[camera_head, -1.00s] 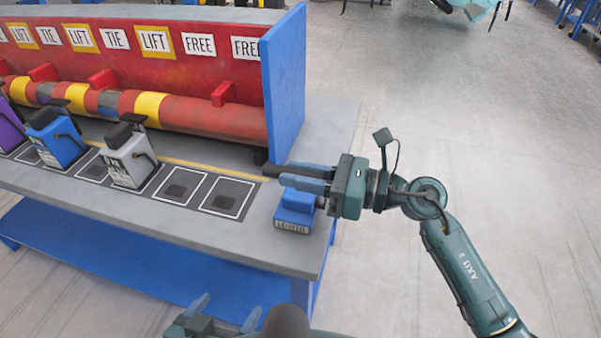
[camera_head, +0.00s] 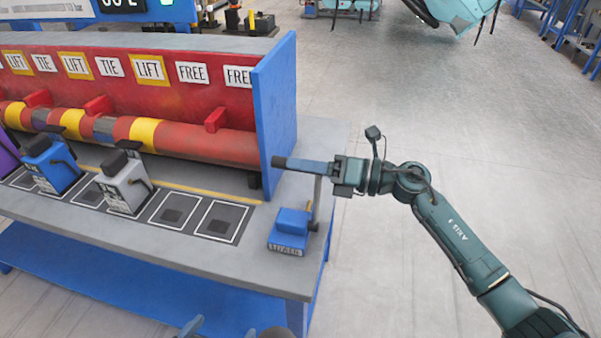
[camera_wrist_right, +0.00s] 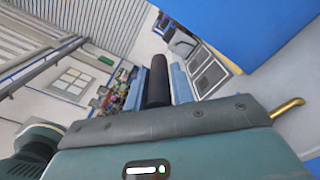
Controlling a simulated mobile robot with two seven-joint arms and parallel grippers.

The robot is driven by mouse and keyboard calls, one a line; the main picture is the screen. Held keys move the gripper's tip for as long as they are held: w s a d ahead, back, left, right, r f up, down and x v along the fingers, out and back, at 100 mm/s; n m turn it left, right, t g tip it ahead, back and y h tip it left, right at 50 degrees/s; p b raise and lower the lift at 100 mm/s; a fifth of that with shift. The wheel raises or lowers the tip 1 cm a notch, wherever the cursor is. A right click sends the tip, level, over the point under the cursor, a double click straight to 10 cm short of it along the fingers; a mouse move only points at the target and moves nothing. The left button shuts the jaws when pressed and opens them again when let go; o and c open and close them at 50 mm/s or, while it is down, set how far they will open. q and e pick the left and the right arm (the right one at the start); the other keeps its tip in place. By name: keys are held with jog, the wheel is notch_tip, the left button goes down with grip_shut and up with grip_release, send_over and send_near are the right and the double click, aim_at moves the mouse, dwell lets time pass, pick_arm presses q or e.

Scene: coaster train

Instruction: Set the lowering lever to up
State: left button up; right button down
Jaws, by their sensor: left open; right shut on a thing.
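The lowering lever's blue box (camera_head: 288,232), with a label on its front, sits at the right end of the grey bench. Its pale shaft (camera_head: 317,196) rises nearly upright from the box's right side. My right gripper (camera_head: 300,166) is shut on the lever's dark handle (camera_head: 279,162), whose end sticks out left past the blue fingers. The right wrist view shows the black handle (camera_wrist_right: 157,84) between the fingers. My left gripper (camera_head: 190,328) shows only as a blue finger at the bottom edge, open and away from the lever.
A blue end panel (camera_head: 275,115) of the red rack (camera_head: 130,95) stands just left of the handle. A grey block (camera_head: 124,186) and a blue block (camera_head: 52,163) stand on the bench with empty marked squares (camera_head: 220,222) beside them. Open floor lies to the right.

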jog(key=shift+w+d+f+m, duration=0.2)
jog(key=shift+w+m, duration=0.35)
jog(key=shift+w, duration=0.05)
jog(key=shift+w+d+f+m, duration=0.2)
jog(key=shift+w+m, duration=0.35)
jog(key=shift+w, duration=0.05)
jog(key=c, duration=1.3)
grip_release()
jog(key=shift+o, duration=0.2)
jog(key=b+v, duration=0.2)
jog(key=v, duration=1.1)
jog(key=shift+b, duration=0.4)
